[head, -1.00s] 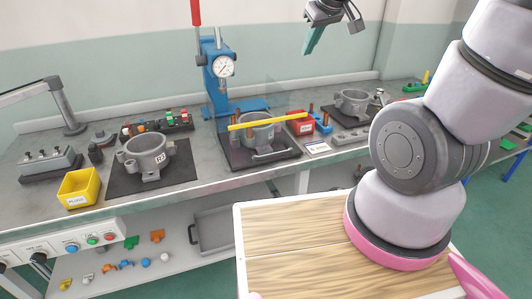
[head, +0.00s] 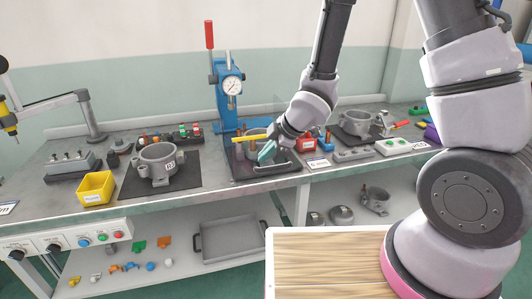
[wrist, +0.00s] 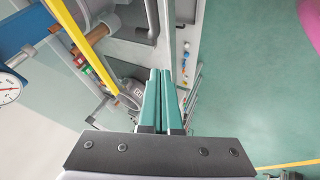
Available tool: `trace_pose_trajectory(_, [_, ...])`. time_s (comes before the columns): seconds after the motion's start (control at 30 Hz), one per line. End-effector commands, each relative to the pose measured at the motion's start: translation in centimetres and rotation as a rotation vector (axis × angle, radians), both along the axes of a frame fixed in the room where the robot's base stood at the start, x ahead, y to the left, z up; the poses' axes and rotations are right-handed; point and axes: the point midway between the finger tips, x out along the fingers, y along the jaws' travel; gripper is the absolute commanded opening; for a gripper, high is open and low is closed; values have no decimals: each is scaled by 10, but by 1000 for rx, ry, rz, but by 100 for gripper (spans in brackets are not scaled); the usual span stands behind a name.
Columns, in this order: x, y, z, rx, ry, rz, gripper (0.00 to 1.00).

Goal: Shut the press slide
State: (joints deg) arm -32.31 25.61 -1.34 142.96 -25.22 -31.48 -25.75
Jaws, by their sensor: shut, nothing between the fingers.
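The blue press (head: 222,105) stands at the back of the bench with its dial gauge (head: 232,86) and red-topped lever. Its dark slide plate (head: 245,176) lies out in front, toward the bench's front edge, with a grey housing (head: 252,146) on it. A yellow bar (head: 246,139) crosses above the housing. My gripper (head: 267,152) is over the slide's right part in the head view, teal fingers together and pointing down. The arm hides part of the slide and its handle. In the wrist view my gripper (wrist: 163,75) is shut and empty, with the yellow bar (wrist: 88,28) to its left.
Left of the slide are a housing on a dark mat (head: 130,188) and a yellow bin (head: 95,188). Right are a red bin (head: 306,143) and another housing (head: 356,122). A button panel (head: 75,242) is on the bench front. A grey tray (head: 235,241) sits on the lower shelf.

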Motion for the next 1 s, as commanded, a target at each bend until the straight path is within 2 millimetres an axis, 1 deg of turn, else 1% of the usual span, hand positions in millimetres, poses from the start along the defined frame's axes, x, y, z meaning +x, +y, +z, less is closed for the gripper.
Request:
trace_pose_trajectory(0.03, [3, 5, -9, -2, 3, 1, 0])
trace_pose_trajectory(0.1, [7, 12, -20, -2, 4, 2, 0])
trace_pose_trajectory(0.37, [25, 36, -60, -2, 2, -1, 0])
trace_pose_trajectory(0.5, [48, 42, -59, 2, -1, -4, 0])
trace_pose_trajectory(0.6, [57, 45, -59, 1, 0, -4, 0])
trace_pose_trajectory(0.77, [65, 47, -59, 1, 0, -4, 0])
trace_pose_trajectory(1.0, [65, 47, -59, 0, 1, -3, 0])
